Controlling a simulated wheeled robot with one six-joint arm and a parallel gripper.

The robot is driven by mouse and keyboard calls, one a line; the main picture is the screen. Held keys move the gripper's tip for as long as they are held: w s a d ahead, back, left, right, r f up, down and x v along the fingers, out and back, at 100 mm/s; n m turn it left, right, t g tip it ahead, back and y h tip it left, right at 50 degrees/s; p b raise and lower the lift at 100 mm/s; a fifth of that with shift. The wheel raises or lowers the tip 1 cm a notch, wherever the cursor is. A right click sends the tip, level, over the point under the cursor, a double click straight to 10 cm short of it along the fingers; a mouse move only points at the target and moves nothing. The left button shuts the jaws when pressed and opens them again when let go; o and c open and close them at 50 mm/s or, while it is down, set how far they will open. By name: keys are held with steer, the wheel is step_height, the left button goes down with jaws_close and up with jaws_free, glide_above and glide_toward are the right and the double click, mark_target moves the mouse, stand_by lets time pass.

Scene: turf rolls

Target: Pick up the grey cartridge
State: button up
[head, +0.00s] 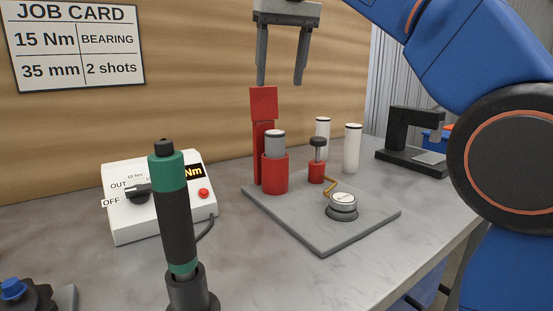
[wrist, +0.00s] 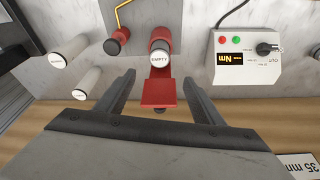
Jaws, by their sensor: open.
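The grey cartridge (head: 275,142) stands upright in a red cylindrical holder (head: 275,175) on the grey base plate; only its upper part shows above the rim. In the wrist view, the grey cartridge (wrist: 160,57) has a pale cap marked EMPTY. My gripper (head: 280,82) is open and empty, pointing down above the cartridge and the red upright, apart from both. In the wrist view, my gripper (wrist: 158,74) has its jaws spread either side of the red upright, with the cartridge beyond the fingertips.
A red upright (head: 263,103) stands beside the holder. Two white cartridges (head: 323,137) (head: 353,149) stand behind and right. The plate (head: 320,240) also bears a small red post with a dark knob (head: 317,165) and a round metal part (head: 342,205). A control box (head: 160,215) and green-black tool (head: 177,220) stand left.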

mark_target(276, 132)
steer(key=x, duration=1.1)
steer(key=shift+f, duration=0.4)
steer(key=shift+s+x, duration=0.15)
steer(key=shift+x, duration=1.2)
steer(key=shift+s+x, duration=0.15)
steer(key=shift+x, duration=1.15)
steer(key=shift+d, duration=0.2)
steer(key=c, duration=1.5)
